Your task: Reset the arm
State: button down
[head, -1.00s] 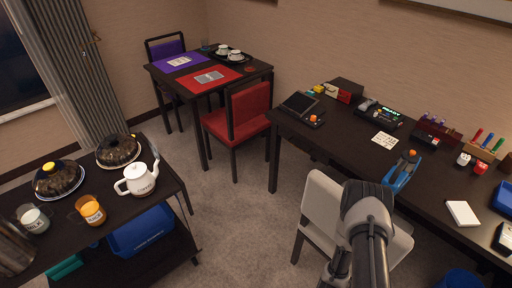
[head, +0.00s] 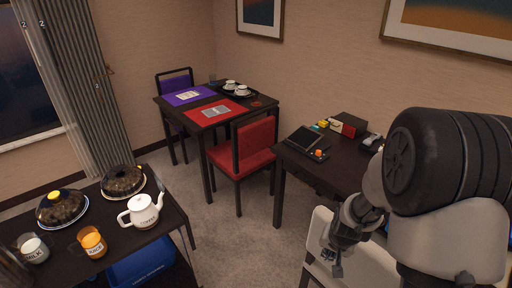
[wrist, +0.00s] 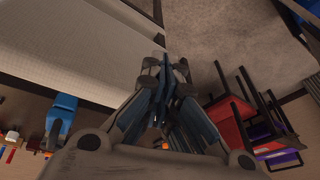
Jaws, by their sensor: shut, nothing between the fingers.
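My gripper (wrist: 160,115) shows in the middle of the wrist view, its fingers together and nothing between them. In the head view my arm is folded up large at the right, with the gripper end (head: 336,262) pointing down over the white chair (head: 318,222). The arm hides most of the desk (head: 300,172) behind it. The gripper is apart from the furniture as far as I can see.
A cart (head: 172,218) at the left holds a white coffee pot (head: 142,211), an orange mug (head: 93,242), a milk mug (head: 33,249) and two covered cakes. A small table (head: 212,134) and red chair (head: 256,150) stand behind. Carpet (head: 220,230) between is clear.

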notch_tip(320, 180, up, 9)
jog(key=s+a+n, duration=0.1)
jog(key=s+a, duration=0.2)
jog(key=s+a+r+n, duration=0.2)
jog(key=s+r, duration=0.5)
jog(key=s, duration=0.3)
jog(key=s+a+r+n, duration=0.2)
jog(key=s+r, duration=0.6)
jog(key=s, duration=0.2)
jog(key=shift+s+a+r+n+t+y, duration=0.2)
jog(key=shift+s+n+t+y, duration=0.1)
jog(key=shift+t, duration=0.1)
